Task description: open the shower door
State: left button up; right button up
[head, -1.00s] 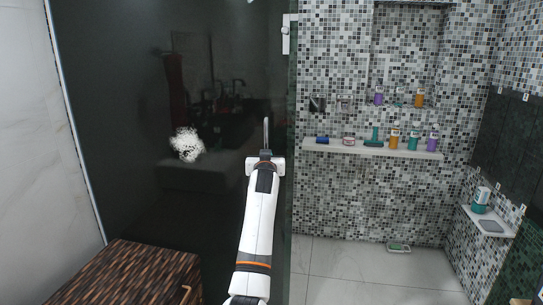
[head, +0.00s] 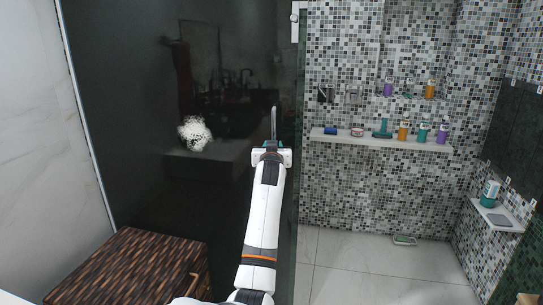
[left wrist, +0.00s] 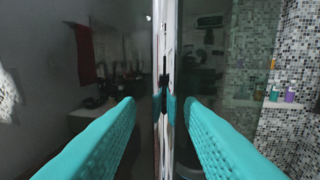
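The shower door is a large dark, glossy glass panel (head: 140,80) filling the left and middle of the head view. A thin upright metal handle (head: 274,122) stands near its right edge. It also shows as a bright vertical bar in the left wrist view (left wrist: 168,60). My left gripper (head: 271,147) is at the lower end of the handle in the head view. In the left wrist view its two teal fingers (left wrist: 160,105) are apart, with the bar between them and a gap on each side. Contact with the bar cannot be told. My right gripper is out of view.
Right of the panel's edge, the mosaic-tiled shower space shows, with pale floor (head: 370,265). A wall shelf (head: 345,139) holds several bottles. A corner ledge (head: 497,215) holds another bottle. A brown woven chest (head: 130,265) stands low at left, in front of the panel.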

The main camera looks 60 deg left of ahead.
pick_arm(q)
jog(key=b+v, duration=0.1)
jog(key=v, duration=0.9)
jog(key=shift+s+d, duration=0.25)
